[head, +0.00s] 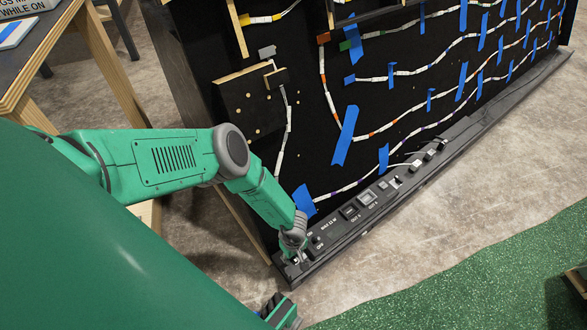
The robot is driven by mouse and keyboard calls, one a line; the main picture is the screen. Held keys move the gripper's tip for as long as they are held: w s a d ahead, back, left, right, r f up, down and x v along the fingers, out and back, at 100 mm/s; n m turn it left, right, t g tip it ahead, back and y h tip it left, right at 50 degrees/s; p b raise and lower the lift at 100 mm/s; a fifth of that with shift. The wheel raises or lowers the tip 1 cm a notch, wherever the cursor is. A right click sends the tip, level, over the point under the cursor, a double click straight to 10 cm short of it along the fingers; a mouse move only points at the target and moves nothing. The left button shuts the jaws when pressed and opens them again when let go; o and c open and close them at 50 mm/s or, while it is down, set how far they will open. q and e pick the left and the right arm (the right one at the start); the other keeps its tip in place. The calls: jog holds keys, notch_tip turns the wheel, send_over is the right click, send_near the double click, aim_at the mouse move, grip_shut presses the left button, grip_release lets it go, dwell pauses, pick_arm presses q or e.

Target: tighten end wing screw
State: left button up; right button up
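The long dark console (345,222) runs along the foot of the black panel, from the lower middle to the upper right. Its near end (288,274) lies on the floor. My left arm comes in from the left, and its gripper (295,258) points down at the top of this near end. It is small here, and I cannot tell whether its fingers touch anything or are open or shut. The end wing screw cannot be made out; the gripper covers part of that end.
The black panel (290,60) carries several white LED strips and blue tape pieces (345,135) close to my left arm. A wooden-legged table (110,65) stands at the upper left. Bare floor (440,190) and a green mat (480,265) lie in front of the console.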

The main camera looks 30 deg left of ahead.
aim_at(293, 259)
pick_arm(q)
jog(key=shift+r, duration=0.1)
notch_tip(293, 259, up, 12)
dwell(0.5)
jog(key=shift+f, duration=0.2)
jog(key=s+a+r+m, duration=0.2)
jog(key=s+r+m, duration=0.5)
jog(key=s+r, duration=0.25)
jog(key=s+a+r+m, duration=0.3)
jog(key=s+r+m, duration=0.5)
jog(key=r, duration=0.2)
notch_tip(293, 259, up, 17)
jog(key=p, duration=1.8)
jog(key=shift+d+t, duration=0.3)
jog(key=shift+d, duration=0.1)
